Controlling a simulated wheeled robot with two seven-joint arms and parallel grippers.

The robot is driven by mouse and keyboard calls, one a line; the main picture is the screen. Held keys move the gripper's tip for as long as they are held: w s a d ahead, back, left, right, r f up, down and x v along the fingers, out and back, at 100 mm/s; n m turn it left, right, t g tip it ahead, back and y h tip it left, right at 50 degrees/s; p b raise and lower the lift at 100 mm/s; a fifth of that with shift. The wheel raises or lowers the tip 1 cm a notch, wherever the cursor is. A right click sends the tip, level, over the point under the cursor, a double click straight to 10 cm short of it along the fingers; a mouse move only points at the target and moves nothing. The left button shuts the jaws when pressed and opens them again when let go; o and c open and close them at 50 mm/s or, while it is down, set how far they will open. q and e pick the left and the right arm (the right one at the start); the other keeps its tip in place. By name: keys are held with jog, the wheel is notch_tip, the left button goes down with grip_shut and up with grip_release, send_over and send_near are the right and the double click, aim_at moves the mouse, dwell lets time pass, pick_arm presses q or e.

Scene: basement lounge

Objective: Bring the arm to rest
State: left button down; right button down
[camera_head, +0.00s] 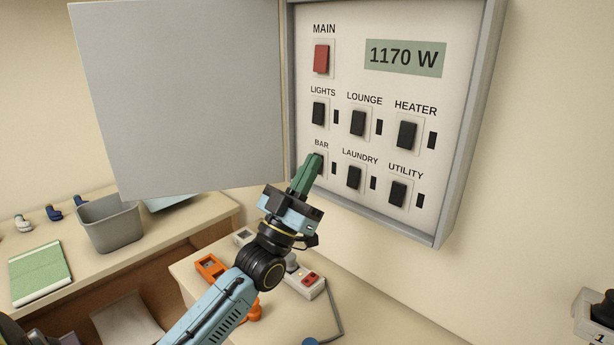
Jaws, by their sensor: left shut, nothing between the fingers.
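My left arm reaches up from the bottom of the head view. My left gripper (315,160) is shut and empty, with its green fingertips at the BAR switch (319,170) of the wall panel (385,190). The fingers cover part of that switch, and I cannot tell whether they touch it. The panel has a red MAIN switch (321,58), black labelled switches such as LAUNDRY (354,177) and HEATER (407,135), and a display (405,57) reading 1170 W. My right gripper is not in view.
The panel's grey door (180,100) stands open to the left. Below are a grey bin (110,225), a green notebook (40,272), an orange object (211,267) and a power strip (305,281) with a cord. A numbered device (596,318) is at the right edge.

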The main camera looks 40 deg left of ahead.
pick_arm(q)
jog(key=shift+s+f, duration=0.1)
jog(key=shift+f, duration=0.1)
dwell(0.5)
jog(key=s+d+f+g, duration=0.2)
jog(key=d+f+g, duration=0.15)
jog(key=f, duration=0.35)
jog(key=s+d+f+g+y, duration=0.1)
jog(key=d+f+g, duration=0.1)
jog(key=f+g, duration=0.4)
jog(key=s+d+f+g, duration=0.2)
jog(key=d+f+g, duration=0.1)
jog(key=f, duration=0.6)
jog(key=s+d+f+g+y, duration=0.1)
jog(key=s+f+g, duration=0.5)
jog(key=s, duration=0.5)
jog(key=s+d+f+g+y, duration=0.15)
jog(key=s+f+g, duration=0.35)
jog(key=s, duration=0.5)
notch_tip(320, 180, down, 28)
jog(key=s+g+b, duration=0.2)
jog(key=s+b, duration=0.1)
jog(key=s+a+f+b, duration=0.1)
jog(key=s+a+f, duration=0.1)
jog(key=s+f, duration=0.6)
jog(key=s+a+f+g, duration=0.1)
jog(key=s+f, duration=0.7)
jog(key=shift+a+f+m+b, duration=0.35)
jog(key=shift+a+f+m, duration=0.05)
